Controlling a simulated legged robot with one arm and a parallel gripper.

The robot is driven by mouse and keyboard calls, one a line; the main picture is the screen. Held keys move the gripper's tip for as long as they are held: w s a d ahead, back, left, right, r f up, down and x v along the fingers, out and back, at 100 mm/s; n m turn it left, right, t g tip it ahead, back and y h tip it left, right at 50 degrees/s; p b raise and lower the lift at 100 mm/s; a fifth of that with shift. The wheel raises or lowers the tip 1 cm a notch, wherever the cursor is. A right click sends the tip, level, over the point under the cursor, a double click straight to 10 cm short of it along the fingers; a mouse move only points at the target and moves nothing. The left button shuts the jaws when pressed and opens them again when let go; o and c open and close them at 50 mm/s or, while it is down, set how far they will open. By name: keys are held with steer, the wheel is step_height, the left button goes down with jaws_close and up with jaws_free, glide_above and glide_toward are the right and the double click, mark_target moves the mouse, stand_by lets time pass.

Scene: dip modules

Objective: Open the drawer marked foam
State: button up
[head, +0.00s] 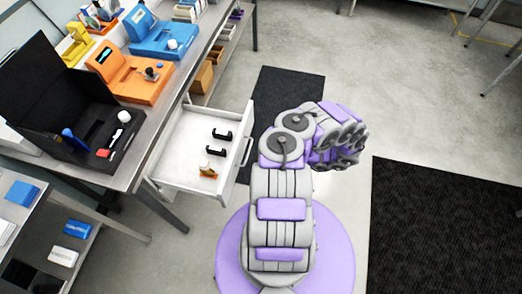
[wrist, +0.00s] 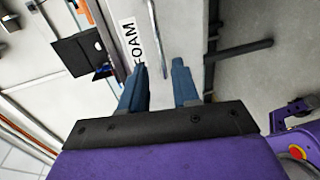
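A white drawer (head: 188,165) stands pulled out from under the workbench in the head view, with a grey bar handle (head: 247,148) on its front. In the wrist view, a white label (wrist: 128,42) reads FOAM on a pale front, beside a bar handle (wrist: 157,40). This looks like the same drawer, but the label does not show in the head view. My gripper (wrist: 160,72) is open, its two blue fingers apart. The lower end of the handle appears between them in the picture; contact cannot be told. The fingers are hidden in the head view.
Two black clip-like parts (head: 222,134) and an orange part (head: 207,171) lie in the drawer. The workbench (head: 125,180) above carries an open black case (head: 75,110), an orange device (head: 130,75) and a blue device (head: 160,35).

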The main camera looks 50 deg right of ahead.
steer(key=v, duration=0.6)
steer(key=shift+p, duration=0.3)
steer(key=shift+w, duration=0.1)
